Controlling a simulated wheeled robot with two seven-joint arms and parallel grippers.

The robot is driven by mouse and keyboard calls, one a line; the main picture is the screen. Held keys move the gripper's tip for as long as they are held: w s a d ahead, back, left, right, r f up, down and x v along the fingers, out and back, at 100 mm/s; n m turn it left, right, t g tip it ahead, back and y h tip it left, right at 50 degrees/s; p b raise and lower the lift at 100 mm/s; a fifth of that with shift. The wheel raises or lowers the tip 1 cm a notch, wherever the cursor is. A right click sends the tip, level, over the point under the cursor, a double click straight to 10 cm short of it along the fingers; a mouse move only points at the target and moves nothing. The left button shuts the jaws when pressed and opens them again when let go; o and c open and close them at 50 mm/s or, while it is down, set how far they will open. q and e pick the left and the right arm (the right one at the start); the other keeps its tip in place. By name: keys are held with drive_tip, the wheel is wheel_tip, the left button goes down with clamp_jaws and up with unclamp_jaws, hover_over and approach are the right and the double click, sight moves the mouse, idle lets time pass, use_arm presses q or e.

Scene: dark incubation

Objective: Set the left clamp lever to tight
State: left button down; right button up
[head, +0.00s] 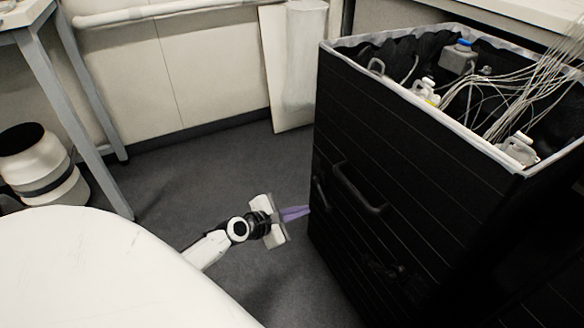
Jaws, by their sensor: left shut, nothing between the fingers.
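A tall black box (400,150) with an open top stands on the right. On its near side are a small upright dark lever-like part (320,194) close to the left corner and a larger dark bar handle (360,190) to its right. I cannot tell for certain which is the left clamp lever, or its setting. My left gripper (296,213) has purple fingers, shut and empty. The fingertips point right and appear close to the small dark part's lower end; I cannot tell whether they touch. My right gripper is not in view.
A small dark fitting (396,271) sits lower on the box. A white and black drum (42,165) stands far left by a table leg (75,110). The grey floor (200,165) between is clear.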

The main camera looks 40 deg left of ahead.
sight(322, 195)
use_arm(q)
drive_tip(key=shift+w+d+r+p, duration=0.4)
drive_tip(key=shift+w+d, duration=0.25)
drive_tip(key=shift+w, duration=0.2)
drive_tip(key=shift+w+d+r+p, duration=0.3)
drive_tip(key=shift+w+d+r, duration=0.25)
drive_tip(key=shift+w, duration=0.25)
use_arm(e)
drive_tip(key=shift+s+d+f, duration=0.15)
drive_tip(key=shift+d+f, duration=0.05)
use_arm(q)
drive_tip(key=shift+d, duration=0.15)
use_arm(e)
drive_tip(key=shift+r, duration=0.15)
